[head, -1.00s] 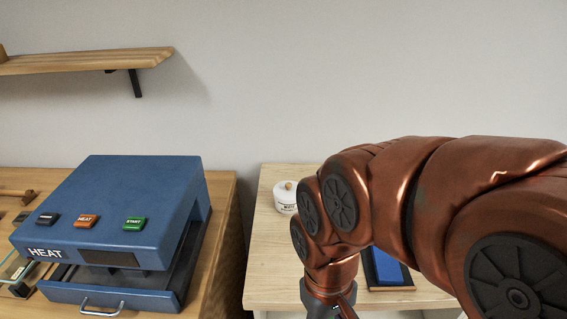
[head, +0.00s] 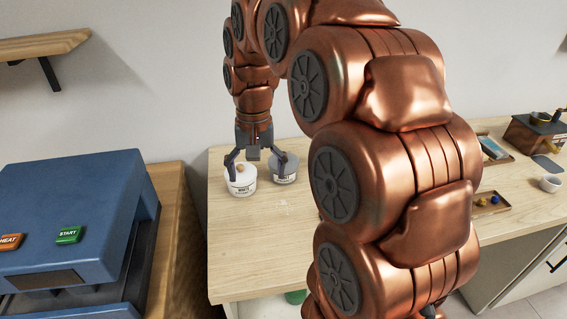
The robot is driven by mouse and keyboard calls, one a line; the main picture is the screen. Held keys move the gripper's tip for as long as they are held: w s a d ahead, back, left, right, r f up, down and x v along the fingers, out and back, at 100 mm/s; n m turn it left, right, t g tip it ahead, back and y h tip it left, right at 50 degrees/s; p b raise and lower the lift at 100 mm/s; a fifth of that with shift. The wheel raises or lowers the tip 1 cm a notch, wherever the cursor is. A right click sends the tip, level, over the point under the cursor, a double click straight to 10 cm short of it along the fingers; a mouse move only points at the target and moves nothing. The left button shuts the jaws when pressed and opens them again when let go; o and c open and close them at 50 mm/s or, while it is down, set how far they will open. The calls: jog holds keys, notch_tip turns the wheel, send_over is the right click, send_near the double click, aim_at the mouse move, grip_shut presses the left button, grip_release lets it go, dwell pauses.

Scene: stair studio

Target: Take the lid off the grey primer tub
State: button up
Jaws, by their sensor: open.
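A grey tub (head: 285,172) with a lid stands on the light wood table, just right of a white tub (head: 242,183). The white tub has a lid with a small wooden knob. My gripper (head: 256,172) points down at the two tubs, with its fingers spread wide and nothing visible between them. The left finger overlaps the white tub's lid in the picture, and the right finger covers part of the grey tub's lid. I cannot tell whether either finger touches a tub. Any knob on the grey lid is hidden.
A blue heat press (head: 75,210) stands on a wooden bench at left. A small tray (head: 486,203), a white cup (head: 550,183) and a dark machine (head: 535,133) stand at right. The light wood table (head: 255,235) is clear in front of the tubs.

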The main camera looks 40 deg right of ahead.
jog(key=w+d+m, duration=0.1)
jog(key=w+d, duration=0.2)
jog(key=d, duration=0.2)
jog(key=w+d+m+b, duration=0.1)
jog(key=w+d+m, duration=0.1)
jog(key=d, duration=0.3)
jog(key=w+d+f+m, duration=0.1)
jog(key=w+d+m, duration=0.1)
jog(key=w+d, duration=0.3)
jog(key=shift+w+d+t+b, duration=0.1)
jog(key=shift+d+t+b, duration=0.2)
jog(key=shift+d+t, duration=0.1)
jog(key=shift+w+f+p, duration=0.15)
jog(key=shift+f+p, duration=1.05)
jog(key=shift+f, duration=2.55)
jog(key=c, duration=1.6)
jog(key=shift+o, duration=0.2)
jog(key=shift+a, duration=0.1)
